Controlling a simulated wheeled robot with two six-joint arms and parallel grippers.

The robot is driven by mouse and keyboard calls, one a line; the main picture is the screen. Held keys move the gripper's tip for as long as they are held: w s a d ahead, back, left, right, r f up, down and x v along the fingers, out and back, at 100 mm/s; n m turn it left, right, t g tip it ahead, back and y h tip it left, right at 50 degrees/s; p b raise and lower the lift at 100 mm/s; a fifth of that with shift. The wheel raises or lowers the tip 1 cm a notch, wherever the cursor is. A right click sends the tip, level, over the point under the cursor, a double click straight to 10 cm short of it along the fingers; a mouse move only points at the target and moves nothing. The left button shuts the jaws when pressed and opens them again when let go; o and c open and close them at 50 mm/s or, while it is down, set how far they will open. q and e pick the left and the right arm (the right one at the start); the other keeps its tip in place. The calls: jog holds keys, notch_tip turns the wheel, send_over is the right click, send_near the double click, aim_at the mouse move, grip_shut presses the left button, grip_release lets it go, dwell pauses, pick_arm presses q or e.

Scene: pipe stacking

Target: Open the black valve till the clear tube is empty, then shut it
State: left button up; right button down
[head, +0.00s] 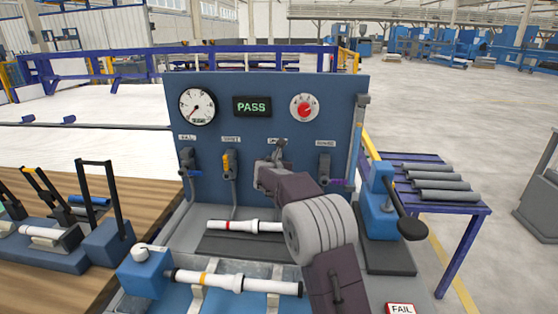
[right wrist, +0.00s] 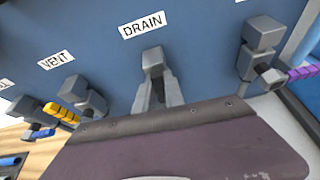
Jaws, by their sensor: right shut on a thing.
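The drain valve (right wrist: 153,60) is a grey block on the blue panel under the DRAIN label. My right gripper (head: 276,160) reaches up to it from the lower right in the head view. In the right wrist view its two grey fingers (right wrist: 158,94) are shut around the valve's dark handle, which is mostly hidden between them. The clear tube (head: 358,130) stands upright along the panel's right edge; I cannot make out a liquid level in it. Its lower part is close to a purple-handled valve (right wrist: 300,73). My left gripper is not in view.
The panel (head: 335,95) carries a gauge (head: 197,107), a green PASS display (head: 252,107) and a red dial (head: 304,108). Yellow (head: 229,162) and blue-handled valves sit left of the drain valve. White pipes (head: 240,283) lie in front; a blue lever fixture (head: 378,205) stands right.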

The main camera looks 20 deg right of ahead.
jog(key=shift+w+a+n+p, duration=0.15)
jog(key=shift+a+n+p, duration=0.05)
jog(key=shift+n+p, duration=0.15)
dwell(0.4)
jog(key=c, duration=1.4)
grip_release()
jog(key=shift+c, duration=0.2)
jog(key=b+v, duration=0.1)
jog(key=v, duration=0.8)
jog(key=shift+a, duration=0.15)
